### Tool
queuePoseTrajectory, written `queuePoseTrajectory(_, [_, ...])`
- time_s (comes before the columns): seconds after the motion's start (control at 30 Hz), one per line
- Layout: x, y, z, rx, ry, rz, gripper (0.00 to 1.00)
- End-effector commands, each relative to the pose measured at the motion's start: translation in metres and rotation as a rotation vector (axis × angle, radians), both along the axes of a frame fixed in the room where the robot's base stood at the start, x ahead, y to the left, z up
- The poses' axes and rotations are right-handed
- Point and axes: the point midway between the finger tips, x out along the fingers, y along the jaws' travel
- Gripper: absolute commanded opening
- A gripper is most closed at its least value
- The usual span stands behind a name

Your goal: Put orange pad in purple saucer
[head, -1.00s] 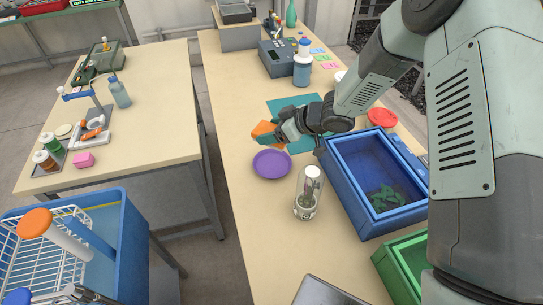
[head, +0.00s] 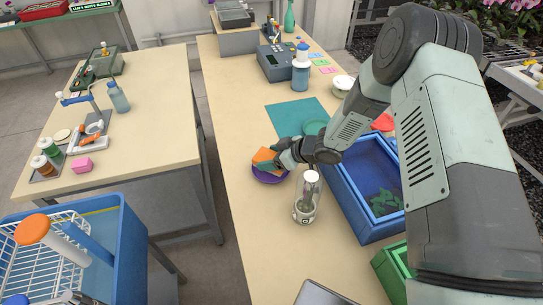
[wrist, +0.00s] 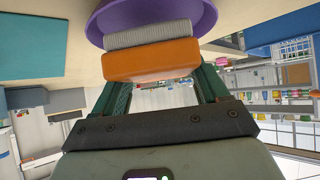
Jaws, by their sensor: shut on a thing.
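The orange pad (head: 265,156) is held between the fingers of my gripper (head: 272,161) in the head view. In the wrist view the pad (wrist: 150,60) sits between the teal fingers of my gripper (wrist: 163,88), with a grey ribbed layer on its far side. The purple saucer (head: 270,177) lies on the table, and the pad is over it, covering part of it. The saucer also shows in the wrist view (wrist: 200,14), just beyond the pad. I cannot tell whether the pad touches the saucer.
A glass jar (head: 306,198) stands close to the right of the saucer. A blue crate (head: 350,205) with green pieces is further right. The table left of the saucer is clear.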

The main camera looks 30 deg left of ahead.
Motion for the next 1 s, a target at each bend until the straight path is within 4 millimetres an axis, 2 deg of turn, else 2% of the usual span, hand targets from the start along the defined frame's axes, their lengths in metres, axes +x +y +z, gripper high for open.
queuePoseTrajectory(0.27, [0.0, 0.0, -0.009, 0.0, 0.001, -0.001, 0.38])
queuePoseTrajectory(0.3, [0.0, 0.0, -0.008, 0.0, 0.0, 0.0, 0.8])
queuePoseTrajectory(0.43, [0.0, 0.0, -0.008, 0.0, 0.0, 0.0, 0.99])
queuePoseTrajectory(0.73, [0.0, 0.0, -0.006, 0.0, 0.0, 0.0, 0.99])
queuePoseTrajectory(0.87, [0.0, 0.0, 0.005, 0.0, -0.002, 0.0, 0.99])
queuePoseTrajectory(1.0, [0.002, -0.024, 0.022, 0.0, -0.002, -0.004, 0.99])
